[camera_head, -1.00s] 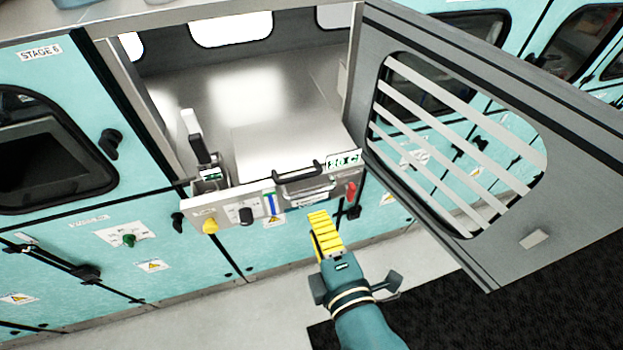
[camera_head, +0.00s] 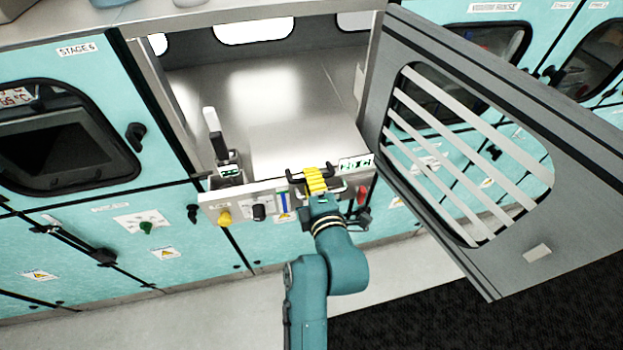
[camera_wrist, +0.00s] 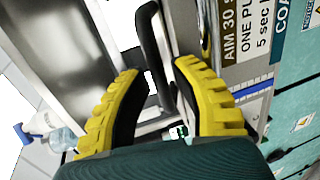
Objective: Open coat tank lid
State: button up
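The coat tank lid (camera_head: 285,145) is a flat, shiny metal cover inside the open cabinet, and it lies level and closed. Its black bar handle (camera_head: 295,180) is at the front edge; in the wrist view the handle (camera_wrist: 148,30) runs between the fingers. My gripper (camera_head: 315,178), with yellow ribbed fingers, is at the handle. In the wrist view my gripper (camera_wrist: 158,72) is open, with a finger on either side of the bar and visible gaps. The fingers hide the middle of the handle in the head view.
A grey cabinet door (camera_head: 480,150) with a slatted window stands open on the right. The front panel carries a yellow knob (camera_head: 224,217), a black knob (camera_head: 259,212) and a red knob (camera_head: 362,194). A white-and-black lever (camera_head: 214,130) stands left of the lid.

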jog(key=shift+s, duration=0.1)
grip_shut()
